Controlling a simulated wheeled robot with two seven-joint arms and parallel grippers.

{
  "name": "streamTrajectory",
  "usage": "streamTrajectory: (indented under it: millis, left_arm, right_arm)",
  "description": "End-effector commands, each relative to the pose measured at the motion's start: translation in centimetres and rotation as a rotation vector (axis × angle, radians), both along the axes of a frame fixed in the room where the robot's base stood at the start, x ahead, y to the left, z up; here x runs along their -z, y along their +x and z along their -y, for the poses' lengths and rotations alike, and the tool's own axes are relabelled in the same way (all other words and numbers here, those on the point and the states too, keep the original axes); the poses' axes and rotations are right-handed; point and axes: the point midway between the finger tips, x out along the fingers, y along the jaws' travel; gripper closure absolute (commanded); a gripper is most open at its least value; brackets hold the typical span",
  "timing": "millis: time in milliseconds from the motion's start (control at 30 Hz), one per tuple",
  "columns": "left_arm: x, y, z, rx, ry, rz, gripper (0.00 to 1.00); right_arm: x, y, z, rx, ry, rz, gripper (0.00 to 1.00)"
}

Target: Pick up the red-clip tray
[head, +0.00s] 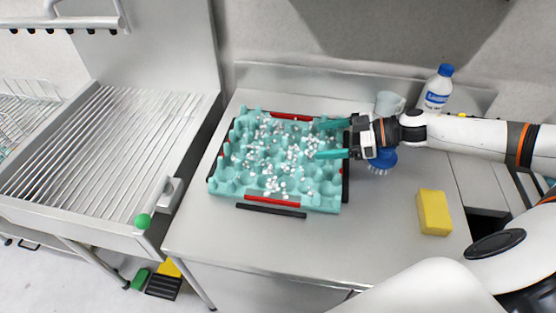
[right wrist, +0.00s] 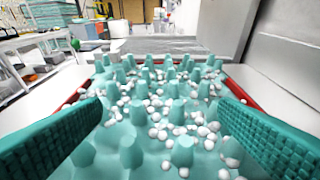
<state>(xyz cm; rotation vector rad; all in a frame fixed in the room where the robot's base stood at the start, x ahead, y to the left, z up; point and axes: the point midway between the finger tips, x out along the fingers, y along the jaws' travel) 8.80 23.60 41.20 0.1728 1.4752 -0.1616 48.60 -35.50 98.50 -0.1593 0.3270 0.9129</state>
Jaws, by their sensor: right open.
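The red-clip tray is a teal egg tray (head: 222,189) on the steel counter, with a red clip (head: 291,116) on its far edge and another (head: 271,201) on its near edge. Many small white pieces lie among its bumps. My right gripper (head: 320,139) is open at the tray's right side, its teal fingers reaching left over the tray's right part. In the right wrist view the spread fingers (right wrist: 160,108) have tray bumps between them, and red strips (right wrist: 240,93) show along both sides. I cannot tell whether the fingers touch the tray. My left gripper is not in view.
A yellow sponge (head: 434,212) lies at the right of the counter. A blue brush (head: 382,160), a pale mug (head: 389,103) and a blue-capped bottle (head: 437,90) stand behind and beside the right gripper. A ribbed steel drainboard (head: 100,150) is at left.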

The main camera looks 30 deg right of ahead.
Motion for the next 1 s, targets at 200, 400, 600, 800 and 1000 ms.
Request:
streamTrajectory:
  millis: [200, 400, 600, 800, 1000]
  left_arm:
    - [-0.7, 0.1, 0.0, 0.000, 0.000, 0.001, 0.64]
    - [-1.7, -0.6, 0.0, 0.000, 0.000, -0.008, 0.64]
    - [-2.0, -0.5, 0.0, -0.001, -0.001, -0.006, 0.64]
    - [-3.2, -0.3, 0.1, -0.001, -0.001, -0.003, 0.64]
    - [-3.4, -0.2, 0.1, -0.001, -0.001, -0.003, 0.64]
  right_arm:
    - [0.6, 1.3, -1.6, -0.004, 0.005, -0.001, 0.17]
    - [1.8, 3.1, -4.1, -0.003, 0.004, -0.001, 0.17]
    - [2.5, 3.9, -5.2, -0.002, 0.000, -0.002, 0.17]
    - [3.2, 5.5, -7.5, -0.004, 0.004, -0.002, 0.17]
    - [4.2, 6.6, -8.8, -0.002, -0.001, -0.003, 0.17]
